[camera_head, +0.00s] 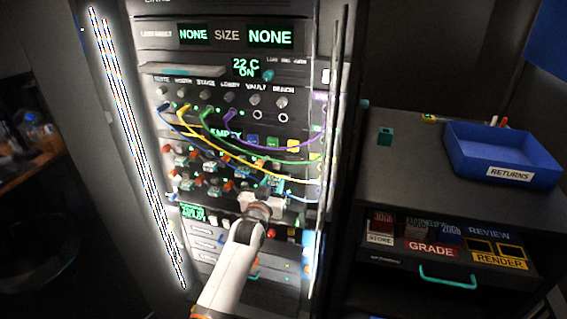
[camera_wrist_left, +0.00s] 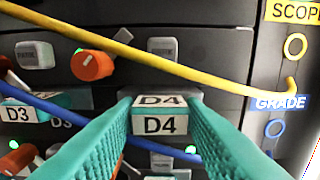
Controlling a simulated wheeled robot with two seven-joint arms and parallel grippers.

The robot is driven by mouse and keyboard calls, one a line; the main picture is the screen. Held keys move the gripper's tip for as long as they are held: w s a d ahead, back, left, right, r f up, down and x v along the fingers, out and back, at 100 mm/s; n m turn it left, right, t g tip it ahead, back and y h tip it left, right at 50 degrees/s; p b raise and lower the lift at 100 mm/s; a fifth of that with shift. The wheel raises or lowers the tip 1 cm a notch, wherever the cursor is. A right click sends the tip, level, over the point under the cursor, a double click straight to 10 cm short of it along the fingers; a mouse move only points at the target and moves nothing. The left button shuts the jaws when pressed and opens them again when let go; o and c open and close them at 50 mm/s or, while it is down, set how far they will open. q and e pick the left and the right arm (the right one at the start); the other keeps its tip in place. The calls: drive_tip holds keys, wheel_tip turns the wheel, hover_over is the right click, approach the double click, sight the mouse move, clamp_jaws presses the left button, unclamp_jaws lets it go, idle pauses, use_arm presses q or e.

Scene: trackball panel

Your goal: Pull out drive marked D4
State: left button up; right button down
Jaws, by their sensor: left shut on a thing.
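The drive marked D4 (camera_wrist_left: 160,124) shows in the middle of the left wrist view, its white label block facing me. My left gripper (camera_wrist_left: 160,107) has its teal ribbed fingers on both sides of this block and is shut on it. In the head view my left gripper (camera_head: 268,190) is at the drive rows of the rack, reached from below, and the arm hides part of the panel there. I cannot tell how far the drive stands out of its bay. My right gripper is not in view.
A yellow cable (camera_wrist_left: 140,52) crosses above D4, and a blue cable (camera_wrist_left: 60,112) runs behind the fingers. An orange knob (camera_wrist_left: 92,66) sits up left, beside drive D3 (camera_wrist_left: 18,114). A blue returns tray (camera_head: 500,155) stands on the cabinet at right.

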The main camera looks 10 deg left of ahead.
use_arm(q)
drive_tip(key=shift+s+a+p, duration=0.1)
drive_tip(key=shift+s+p, duration=1.6)
drive_tip(key=shift+s, duration=0.5)
drive_tip(key=shift+s+p, duration=0.85)
drive_tip(key=shift+s, duration=0.5)
drive_tip(key=shift+s, duration=0.1)
drive_tip(key=s+p, duration=0.4)
drive_tip(key=s, duration=0.3)
drive_tip(key=shift+s+a+p, duration=0.15)
drive_tip(key=shift+s+p, duration=0.1)
drive_tip(key=shift+p, duration=0.1)
